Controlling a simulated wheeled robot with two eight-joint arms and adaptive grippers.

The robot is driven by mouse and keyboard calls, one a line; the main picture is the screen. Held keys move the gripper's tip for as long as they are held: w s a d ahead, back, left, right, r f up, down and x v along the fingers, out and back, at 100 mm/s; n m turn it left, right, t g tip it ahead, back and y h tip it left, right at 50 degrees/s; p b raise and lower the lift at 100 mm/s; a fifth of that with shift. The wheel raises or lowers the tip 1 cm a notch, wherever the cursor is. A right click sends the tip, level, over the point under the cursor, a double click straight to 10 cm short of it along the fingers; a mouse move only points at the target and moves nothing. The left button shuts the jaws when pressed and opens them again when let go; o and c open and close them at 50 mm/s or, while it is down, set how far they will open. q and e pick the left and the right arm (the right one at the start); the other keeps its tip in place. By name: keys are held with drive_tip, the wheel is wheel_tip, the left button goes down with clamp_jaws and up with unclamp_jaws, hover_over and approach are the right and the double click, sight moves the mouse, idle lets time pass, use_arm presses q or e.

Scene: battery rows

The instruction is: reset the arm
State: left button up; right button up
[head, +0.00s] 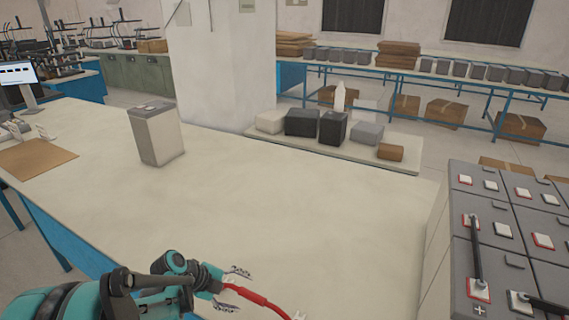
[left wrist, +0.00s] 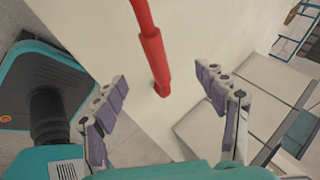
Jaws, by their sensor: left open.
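My left gripper (head: 234,288) is over the near edge of the pale table (head: 290,220). Its fingers are spread open, and the left wrist view shows the gap between them (left wrist: 163,84) wide. A red cable-like piece (head: 255,298) with a metal end lies by the fingers. In the left wrist view the red piece (left wrist: 152,45) runs from the top edge to the space between the fingertips, and neither finger is closed on it. Whether it touches the table I cannot tell. My right gripper is not in view.
A block of grey batteries (head: 500,227) with red and black terminals and dark bars stands at the right. A single grey battery (head: 157,137) stands at the back left of the table, near a brown board (head: 35,159). The table's middle is clear.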

use_arm(q)
drive_tip(key=s+r+n+t+y, duration=0.1)
drive_tip(key=s+r+n+y, duration=0.2)
drive_tip(key=s+r+n, duration=0.2)
drive_tip(key=s+r+n+t+y, duration=0.2)
drive_tip(key=s+r+n, duration=0.3)
drive_tip(key=s+n, duration=0.6)
drive_tip(key=shift+s+d+n+y, duration=0.15)
drive_tip(key=shift+s+n+y, duration=0.45)
drive_tip(key=shift+n, duration=3.4)
drive_tip(key=shift+w, duration=0.2)
